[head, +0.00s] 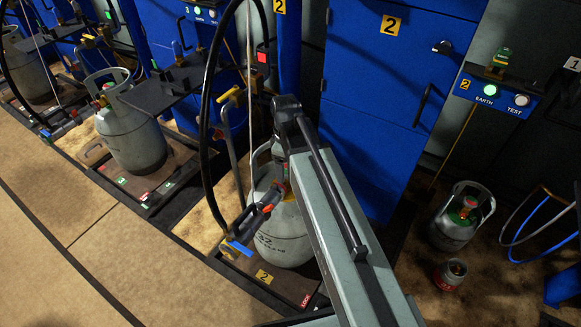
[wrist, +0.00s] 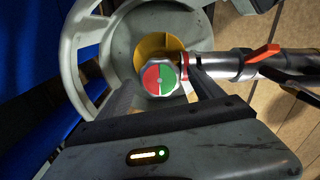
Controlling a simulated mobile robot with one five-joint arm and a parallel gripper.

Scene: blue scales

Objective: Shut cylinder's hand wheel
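The grey gas cylinder (head: 285,238) stands on the scale marked 2 in the head view, partly behind my arm. Its hand wheel (wrist: 160,78) shows in the wrist view as a small knob, half red and half green, above a yellow part inside the pale collar (wrist: 82,62). My gripper (wrist: 163,84) is open, with one dark finger on each side of the hand wheel. The fingers look apart from the wheel, but contact on the right side is unclear.
A metal filling coupling with an orange lever (wrist: 262,54) joins the valve beside the right finger. Its black hose (head: 205,130) loops up at the left. The blue cabinet (head: 385,100) stands behind. Another cylinder (head: 132,130) stands on the left scale; a small one (head: 455,232) stands right.

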